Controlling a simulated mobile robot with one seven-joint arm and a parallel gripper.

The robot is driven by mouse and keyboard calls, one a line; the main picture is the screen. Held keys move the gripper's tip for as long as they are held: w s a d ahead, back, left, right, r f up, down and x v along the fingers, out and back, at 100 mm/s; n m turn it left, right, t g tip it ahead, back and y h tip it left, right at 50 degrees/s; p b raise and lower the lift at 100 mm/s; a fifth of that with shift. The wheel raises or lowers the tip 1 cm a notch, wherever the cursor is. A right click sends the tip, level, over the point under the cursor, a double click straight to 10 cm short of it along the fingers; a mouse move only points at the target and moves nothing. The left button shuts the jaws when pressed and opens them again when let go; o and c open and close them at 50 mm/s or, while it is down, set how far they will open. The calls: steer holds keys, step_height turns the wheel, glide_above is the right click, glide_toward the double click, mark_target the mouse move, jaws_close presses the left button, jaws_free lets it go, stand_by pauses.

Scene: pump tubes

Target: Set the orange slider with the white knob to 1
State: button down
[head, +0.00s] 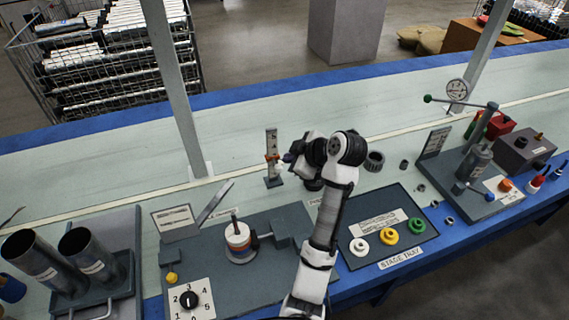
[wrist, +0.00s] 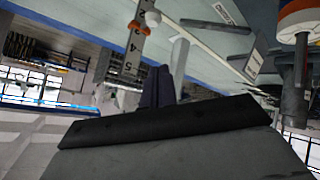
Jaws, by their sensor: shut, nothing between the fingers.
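The orange slider (head: 271,157) sits partway along an upright pale scale post (head: 271,140) on a dark base. Its white knob (head: 287,158) is on the side facing my gripper. My gripper (head: 297,167) is close to the right of the post, partly hidden by my wrist. In the wrist view, the orange slider (wrist: 134,27) and white knob (wrist: 153,18) show at the top, just past the digits 5 and 4 on the scale post (wrist: 130,58). The dark fingers (wrist: 157,84) are together and empty, apart from the knob in that picture. Contact cannot be told from the head view.
The stage tray (head: 415,250) holds white, yellow and green rings. A dark ring (head: 375,161) stands right of my gripper. Behind the post, the pale bench (head: 230,130) is clear.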

mark_target(276, 165)
steer(key=w+a+f+p, duration=0.2)
steer(key=w+f, duration=0.3)
steer(key=f, duration=0.3)
steer(key=shift+a, duration=0.35)
